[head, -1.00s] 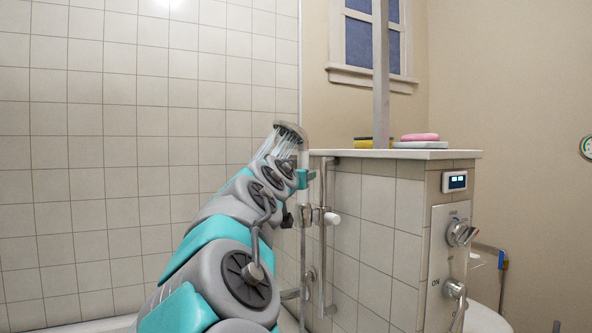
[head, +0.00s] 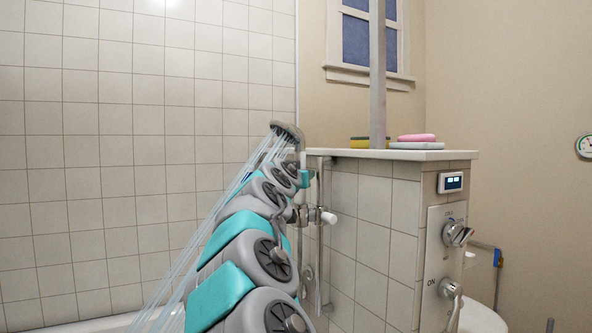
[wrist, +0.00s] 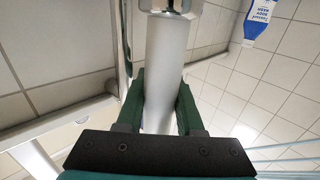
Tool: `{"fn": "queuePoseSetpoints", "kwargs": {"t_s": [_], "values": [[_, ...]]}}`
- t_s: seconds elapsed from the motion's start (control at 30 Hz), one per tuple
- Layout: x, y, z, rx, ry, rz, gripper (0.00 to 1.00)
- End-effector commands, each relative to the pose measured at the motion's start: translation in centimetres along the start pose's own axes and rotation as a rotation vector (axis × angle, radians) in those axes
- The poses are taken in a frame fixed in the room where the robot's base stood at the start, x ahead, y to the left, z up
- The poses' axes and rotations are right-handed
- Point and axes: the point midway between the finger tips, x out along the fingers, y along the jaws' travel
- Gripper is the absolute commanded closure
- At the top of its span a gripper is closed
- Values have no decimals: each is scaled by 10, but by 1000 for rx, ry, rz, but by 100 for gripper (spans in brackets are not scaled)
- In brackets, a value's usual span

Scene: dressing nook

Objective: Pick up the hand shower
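The hand shower (head: 287,130) has a grey head at the top of a pale handle, beside the left end of the tiled half wall. Water sprays from it down to the lower left, past my arm. In the wrist view its pale, cylindrical handle (wrist: 168,50) runs upright between the two dark green fingers of my gripper (wrist: 161,95). The fingers touch the handle on both sides, so my gripper looks shut on it. In the head view my arm hides most of the gripper and the lower handle.
A vertical metal rail (head: 321,240) stands right beside my gripper. The half wall's ledge (head: 425,155) holds a yellow sponge and a pink-and-white soap. Shower controls (head: 455,234) are on its end face. A blue-and-white bottle (wrist: 262,22) shows in the wrist view.

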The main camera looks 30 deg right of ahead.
Motion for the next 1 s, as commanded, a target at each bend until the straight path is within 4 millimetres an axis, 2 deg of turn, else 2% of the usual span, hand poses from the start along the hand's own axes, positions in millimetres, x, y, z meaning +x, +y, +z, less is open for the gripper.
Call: {"fn": "queuePoseSetpoints", "kwargs": {"t_s": [0.03,0.27,1.0], "values": [[0,0,0,0,0,0,74],[0,0,0,0,0,0,100],[0,-1,-3,0,1,-1,100]]}}
